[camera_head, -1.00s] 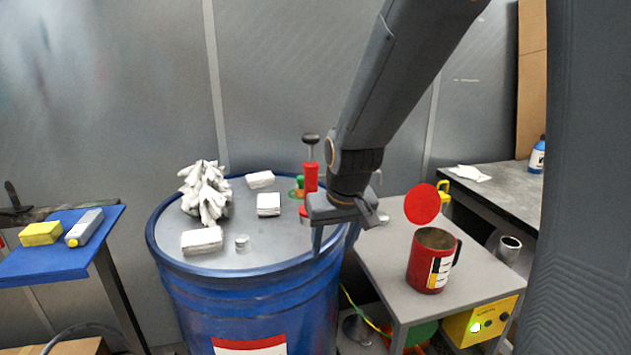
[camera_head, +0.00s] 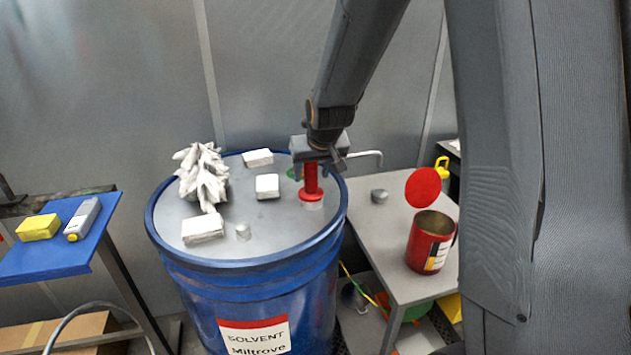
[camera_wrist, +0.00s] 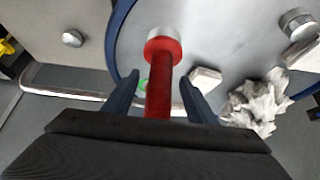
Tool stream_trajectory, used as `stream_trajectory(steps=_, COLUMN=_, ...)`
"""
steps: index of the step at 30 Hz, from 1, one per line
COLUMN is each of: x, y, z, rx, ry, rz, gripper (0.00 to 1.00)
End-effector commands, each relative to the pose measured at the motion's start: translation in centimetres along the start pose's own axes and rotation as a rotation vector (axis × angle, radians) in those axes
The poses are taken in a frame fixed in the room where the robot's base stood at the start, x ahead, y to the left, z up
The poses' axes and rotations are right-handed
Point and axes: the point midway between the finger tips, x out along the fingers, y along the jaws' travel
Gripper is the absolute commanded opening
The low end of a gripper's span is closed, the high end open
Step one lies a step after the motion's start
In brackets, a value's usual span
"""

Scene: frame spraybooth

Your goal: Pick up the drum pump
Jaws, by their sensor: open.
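The drum pump is a red upright tube (camera_head: 311,182) with a red collar and a pale base, standing on the lid of the blue drum (camera_head: 250,263) near its right side. A bent silver spout (camera_head: 368,155) reaches out to the right. My gripper (camera_head: 318,160) is over the pump, pointing down, and covers its top. In the wrist view the red tube (camera_wrist: 160,80) runs between the two open fingers (camera_wrist: 158,88), with a gap on each side. The fingers do not appear to be closed on it.
A side table (camera_head: 385,235) at right holds an open red can (camera_head: 430,243). A blue shelf (camera_head: 50,255) is at left.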

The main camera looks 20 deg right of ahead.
Motion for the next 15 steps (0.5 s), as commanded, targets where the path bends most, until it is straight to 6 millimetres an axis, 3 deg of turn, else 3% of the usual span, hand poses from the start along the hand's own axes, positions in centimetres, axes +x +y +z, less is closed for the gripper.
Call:
stream_trajectory(steps=6, x=1.9, y=-0.1, z=0.0, rx=-0.002, ry=-0.001, rz=-0.001, gripper=0.52)
stream_trajectory(steps=15, x=2.3, y=-0.2, z=0.0, rx=-0.002, ry=0.0, rz=-0.002, gripper=0.52)
